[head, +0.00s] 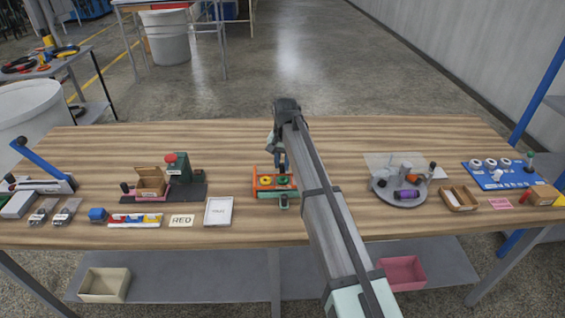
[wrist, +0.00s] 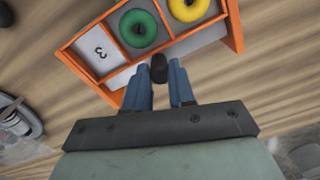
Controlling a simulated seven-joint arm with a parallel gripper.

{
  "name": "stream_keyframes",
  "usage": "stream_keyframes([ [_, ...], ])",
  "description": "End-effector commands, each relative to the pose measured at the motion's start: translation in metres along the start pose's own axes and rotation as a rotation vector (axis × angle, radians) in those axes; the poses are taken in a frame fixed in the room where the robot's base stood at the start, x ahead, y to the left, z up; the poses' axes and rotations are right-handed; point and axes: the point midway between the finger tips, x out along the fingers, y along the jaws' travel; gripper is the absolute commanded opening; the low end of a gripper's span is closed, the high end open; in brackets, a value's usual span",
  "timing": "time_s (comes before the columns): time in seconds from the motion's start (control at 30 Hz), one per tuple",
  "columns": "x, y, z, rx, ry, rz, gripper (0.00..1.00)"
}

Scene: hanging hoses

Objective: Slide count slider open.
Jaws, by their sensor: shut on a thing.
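The count slider is an orange frame (head: 262,191) near the middle of the table, below my gripper. In the head view my arm hides part of the slider's right side.
A white framed card (head: 218,211) lies left of the slider. A red-topped device with a wooden box (head: 151,181) stands farther left. A round grey tray (head: 399,192) with several objects is to the right. Bare tabletop lies behind the slider.

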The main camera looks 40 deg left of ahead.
Motion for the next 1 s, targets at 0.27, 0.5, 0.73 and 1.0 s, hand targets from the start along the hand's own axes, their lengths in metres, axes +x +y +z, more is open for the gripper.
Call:
stream_keyframes([
  [0.27, 0.000, -0.001, -0.004, 0.001, 0.000, 0.000, 0.00],
  [0.5, 0.000, -0.014, -0.042, 0.001, 0.001, 0.000, 0.00],
  [0.73, 0.000, -0.021, -0.067, 0.000, 0.002, 0.000, 0.00],
  [1.0, 0.000, -0.022, -0.068, 0.001, 0.007, -0.002, 0.26],
])
